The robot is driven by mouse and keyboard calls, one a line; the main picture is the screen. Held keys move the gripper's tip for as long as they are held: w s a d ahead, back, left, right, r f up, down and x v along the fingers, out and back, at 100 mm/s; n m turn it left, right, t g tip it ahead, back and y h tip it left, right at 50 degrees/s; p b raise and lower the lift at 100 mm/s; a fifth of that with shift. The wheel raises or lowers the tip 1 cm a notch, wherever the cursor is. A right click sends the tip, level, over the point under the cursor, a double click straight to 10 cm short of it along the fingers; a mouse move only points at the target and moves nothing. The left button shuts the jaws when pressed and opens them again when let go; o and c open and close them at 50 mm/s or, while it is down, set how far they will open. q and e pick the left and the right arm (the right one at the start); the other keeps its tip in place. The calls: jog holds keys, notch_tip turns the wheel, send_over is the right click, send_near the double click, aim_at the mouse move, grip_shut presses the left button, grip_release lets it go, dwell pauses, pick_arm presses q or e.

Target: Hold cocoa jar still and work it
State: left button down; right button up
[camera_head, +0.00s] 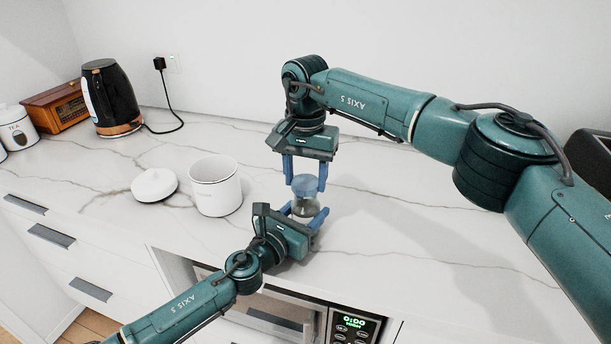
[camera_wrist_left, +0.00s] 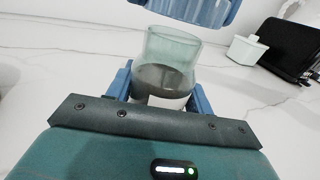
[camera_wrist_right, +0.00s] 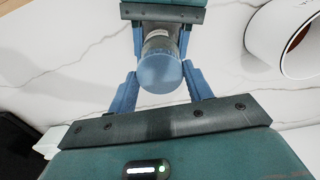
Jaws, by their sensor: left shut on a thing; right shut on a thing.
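The cocoa jar (camera_head: 306,208) is a small clear glass jar with dark contents low inside. My left gripper (camera_head: 303,214) is shut around its body, near the counter's front. In the left wrist view the jar (camera_wrist_left: 168,60) stands between the blue fingers, with a bare glass rim. In the right wrist view the round lid (camera_wrist_right: 160,73) sits between the fingers and covers part of the jar (camera_wrist_right: 160,40). A blue ribbed shape shows above the rim in the left wrist view, with a gap between.
A white open canister (camera_head: 216,187) stands left of the jar, with a white lid (camera_head: 154,185) beside it. A black kettle (camera_head: 109,98), wooden radio (camera_head: 55,106) and white canister (camera_head: 17,127) are at back left. A microwave (camera_head: 340,326) is below the counter. Counter (camera_head: 400,240) right of the jar is clear.

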aim_at(306, 181)
jog(key=shift+r, duration=2)
pick_arm(q)
jog(key=c, duration=0.5)
grip_release()
